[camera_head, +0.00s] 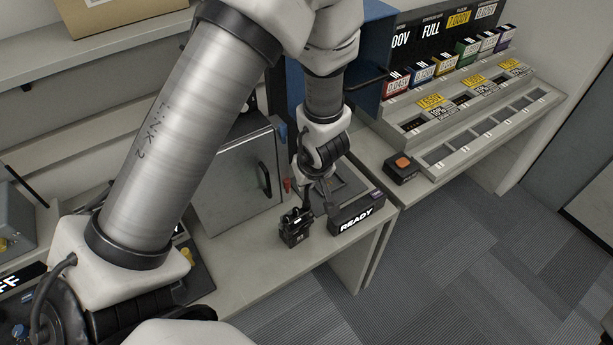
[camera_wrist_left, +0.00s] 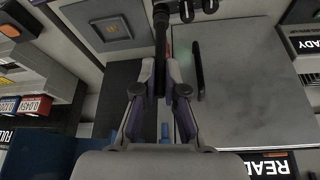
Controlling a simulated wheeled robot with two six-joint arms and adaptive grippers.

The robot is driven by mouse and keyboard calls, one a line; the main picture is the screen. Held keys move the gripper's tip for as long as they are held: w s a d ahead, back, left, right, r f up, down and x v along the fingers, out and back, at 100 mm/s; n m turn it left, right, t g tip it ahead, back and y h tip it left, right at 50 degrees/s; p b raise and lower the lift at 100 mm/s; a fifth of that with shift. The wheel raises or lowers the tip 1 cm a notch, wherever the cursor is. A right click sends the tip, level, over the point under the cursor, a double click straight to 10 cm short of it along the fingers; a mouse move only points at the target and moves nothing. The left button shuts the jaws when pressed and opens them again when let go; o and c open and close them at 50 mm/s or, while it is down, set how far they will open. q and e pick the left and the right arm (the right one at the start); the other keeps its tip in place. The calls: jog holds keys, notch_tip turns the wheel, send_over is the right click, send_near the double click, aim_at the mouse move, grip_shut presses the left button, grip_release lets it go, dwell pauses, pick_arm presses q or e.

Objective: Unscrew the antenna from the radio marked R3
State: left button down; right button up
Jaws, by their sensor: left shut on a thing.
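A small black radio (camera_head: 296,229) stands upright near the front edge of the bench, beside the READY box. Its marking is too small to read. It also shows partly, cut off, at the top of the left wrist view (camera_wrist_left: 186,8). Its thin black antenna (camera_wrist_left: 161,35) runs down between the fingers of my left gripper (camera_wrist_left: 161,76). My left gripper (camera_head: 314,188) is above the radio and shut on the antenna. Whether the antenna's foot is still seated in the radio cannot be told. My right gripper is not in view.
The READY box (camera_head: 357,213) stands just right of the radio. A grey metal cabinet (camera_head: 238,175) with a dark handle is behind left. A box with an orange button (camera_head: 402,167) and a slotted battery rack (camera_head: 480,125) are to the right. Some bench front is clear.

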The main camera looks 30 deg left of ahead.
pick_arm(q)
jog(key=shift+r+n+p, duration=0.15)
jog(key=shift+n+p, duration=0.15)
jog(key=shift+p, duration=0.2)
jog(key=c, duration=1.2)
grip_release()
jog(key=shift+v, duration=3.6)
